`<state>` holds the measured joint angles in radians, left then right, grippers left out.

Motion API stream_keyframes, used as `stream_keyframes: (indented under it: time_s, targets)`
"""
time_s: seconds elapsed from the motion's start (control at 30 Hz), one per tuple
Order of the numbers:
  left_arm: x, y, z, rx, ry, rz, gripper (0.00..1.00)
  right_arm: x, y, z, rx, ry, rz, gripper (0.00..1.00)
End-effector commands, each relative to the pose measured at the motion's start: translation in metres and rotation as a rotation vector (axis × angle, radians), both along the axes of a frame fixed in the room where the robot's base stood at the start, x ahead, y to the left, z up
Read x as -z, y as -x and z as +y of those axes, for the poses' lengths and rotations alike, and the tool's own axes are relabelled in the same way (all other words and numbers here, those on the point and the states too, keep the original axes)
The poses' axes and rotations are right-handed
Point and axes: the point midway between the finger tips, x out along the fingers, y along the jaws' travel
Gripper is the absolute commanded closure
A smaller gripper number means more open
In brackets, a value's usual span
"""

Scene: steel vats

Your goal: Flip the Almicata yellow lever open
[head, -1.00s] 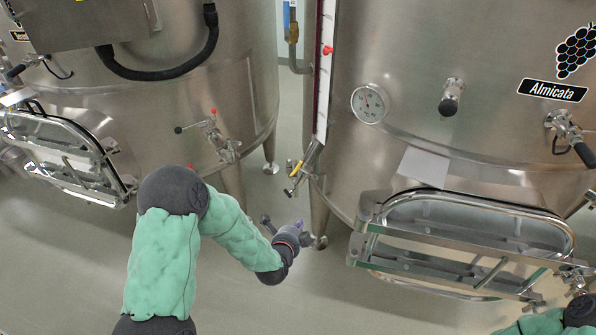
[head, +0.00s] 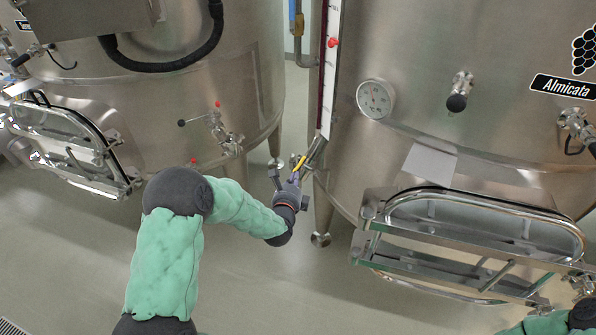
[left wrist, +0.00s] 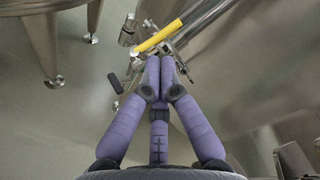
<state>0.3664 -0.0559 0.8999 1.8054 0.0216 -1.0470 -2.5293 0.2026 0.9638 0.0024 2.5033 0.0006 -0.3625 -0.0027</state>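The yellow lever (head: 299,163) is on a small steel valve at the foot of the level gauge, on the left side of the Almicata vat (head: 440,60). In the left wrist view the lever (left wrist: 160,36) lies slantwise just beyond my fingertips. My left gripper (head: 293,179) is just below the lever in the head view. In the left wrist view its purple fingers (left wrist: 158,78) are together at the tips, with nothing seen between them. Whether they touch the lever I cannot tell. My right gripper is not visible; only part of that arm shows at the lower right.
The Almicata vat's steel hatch frame (head: 470,215) juts out right of my left gripper. Another steel vat (head: 160,110) with a small valve (head: 222,130) stands at the left. A vat leg (head: 321,215) is close beside my gripper. The floor below is clear.

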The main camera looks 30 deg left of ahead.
Motion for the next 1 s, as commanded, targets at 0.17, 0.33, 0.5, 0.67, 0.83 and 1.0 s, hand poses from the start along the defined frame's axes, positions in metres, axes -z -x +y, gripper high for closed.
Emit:
stream_keyframes:
  time_s: [0.17, 0.33, 0.5, 0.67, 0.83, 1.0]
  targets:
    - [0.006, -0.029, 0.01, 0.0, -0.001, -0.001, 1.0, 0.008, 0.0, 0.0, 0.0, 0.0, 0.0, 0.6]
    - [0.009, -0.046, 0.017, 0.001, 0.0, -0.001, 1.0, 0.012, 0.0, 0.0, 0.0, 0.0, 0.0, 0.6]
    - [0.009, -0.053, 0.019, 0.0, 0.001, -0.001, 1.0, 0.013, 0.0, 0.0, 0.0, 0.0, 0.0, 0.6]
    - [0.009, -0.053, 0.019, 0.0, 0.001, -0.001, 1.0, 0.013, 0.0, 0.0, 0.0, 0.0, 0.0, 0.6]
    - [0.009, -0.053, 0.019, 0.0, 0.001, 0.0, 1.0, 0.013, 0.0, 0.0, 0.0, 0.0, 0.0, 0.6]
    - [0.005, -0.058, 0.022, -0.025, 0.034, 0.019, 1.0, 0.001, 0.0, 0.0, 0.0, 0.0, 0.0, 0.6]
